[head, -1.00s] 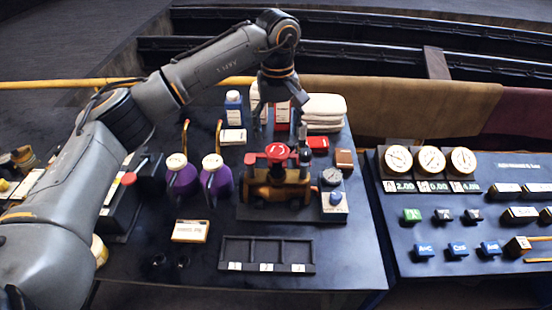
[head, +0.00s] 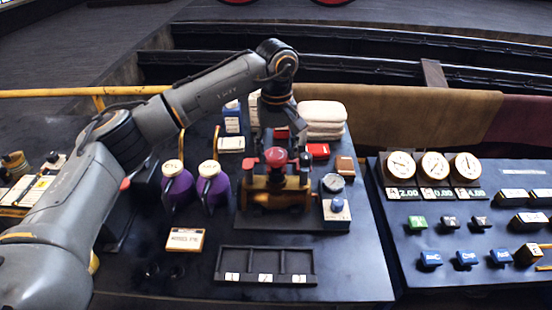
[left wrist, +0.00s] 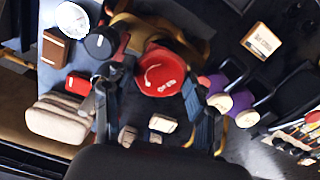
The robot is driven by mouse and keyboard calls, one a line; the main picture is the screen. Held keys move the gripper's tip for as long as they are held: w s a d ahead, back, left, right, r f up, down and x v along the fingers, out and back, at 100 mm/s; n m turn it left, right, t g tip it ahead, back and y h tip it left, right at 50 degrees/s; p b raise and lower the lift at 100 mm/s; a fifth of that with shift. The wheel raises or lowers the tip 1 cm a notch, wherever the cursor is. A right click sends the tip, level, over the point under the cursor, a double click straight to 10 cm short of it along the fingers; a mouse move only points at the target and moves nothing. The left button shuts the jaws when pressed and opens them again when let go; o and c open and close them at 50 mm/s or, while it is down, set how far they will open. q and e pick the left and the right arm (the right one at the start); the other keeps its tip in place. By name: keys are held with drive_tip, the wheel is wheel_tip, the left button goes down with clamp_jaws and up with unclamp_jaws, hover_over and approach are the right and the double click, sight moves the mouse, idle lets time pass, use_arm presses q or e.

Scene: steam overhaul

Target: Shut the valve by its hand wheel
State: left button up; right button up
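The valve is a brass body (head: 262,197) on a dark base plate, with a red hand wheel (head: 276,157) on top. In the left wrist view the wheel (left wrist: 160,72) shows face-on with white marking. My left gripper (head: 280,150) points down over the valve, just behind or around the wheel. In the left wrist view its fingers (left wrist: 153,88) are spread, one on each side of the wheel, with gaps visible. I cannot tell exactly how high the fingertips are against the wheel. My right gripper is in neither view.
Two purple oil cans (head: 212,187) stand left of the valve. A gauge (head: 333,183) and a blue knob (head: 337,204) are at its right. Folded cloths (head: 322,119) lie behind. An empty tray (head: 266,265) lies in front. A panel with dials (head: 434,166) stands at the right.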

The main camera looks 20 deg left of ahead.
use_arm(q)
drive_tip(key=shift+c, duration=0.6)
drive_tip(key=shift+m, duration=0.4)
drive_tip(key=m+b, duration=0.1)
drive_tip(key=m, duration=0.2)
drive_tip(key=shift+m, duration=1)
drive_tip(key=shift+m, duration=0.7)
drive_tip(key=m, duration=0.4)
drive_tip(key=o, duration=1.3)
drive_tip(key=shift+c, duration=1.1)
